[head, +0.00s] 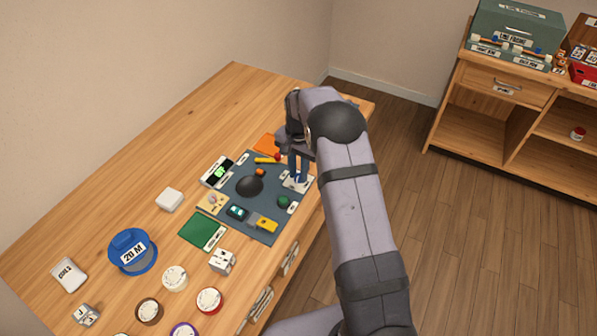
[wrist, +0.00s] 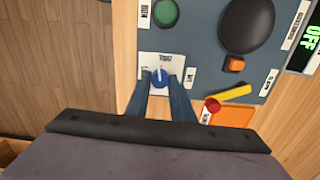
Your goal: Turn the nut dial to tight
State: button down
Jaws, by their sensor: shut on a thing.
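The nut dial is a blue knob (wrist: 160,78) on a white plate (wrist: 173,62), seen in the wrist view. The plate also shows in the head view (head: 299,184) at the right edge of the dark mat. My gripper (wrist: 161,85) has its two blue fingers on either side of the knob, shut on it. In the head view my gripper (head: 299,176) points down at the plate, and the knob is hidden there. Labels on the plate are too small to read surely, so I cannot tell the dial's setting.
The dark mat (wrist: 205,45) holds a black dome (wrist: 247,25), a green button (wrist: 165,12), an orange block (wrist: 234,64) and a yellow and red piece (wrist: 230,98). A lit display reading OFF (wrist: 310,38) is beside it. Spools and boxes stand at the table's left.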

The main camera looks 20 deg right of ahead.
aim_at(299, 175)
jog(key=shift+r+m, duration=0.1)
jog(key=shift+m, duration=0.4)
jog(key=shift+w, duration=0.1)
jog(key=c, duration=1.5)
grip_release()
jog(key=shift+c, duration=0.2)
jog(key=shift+r+b, duration=0.95)
jog(key=shift+r, duration=2.7)
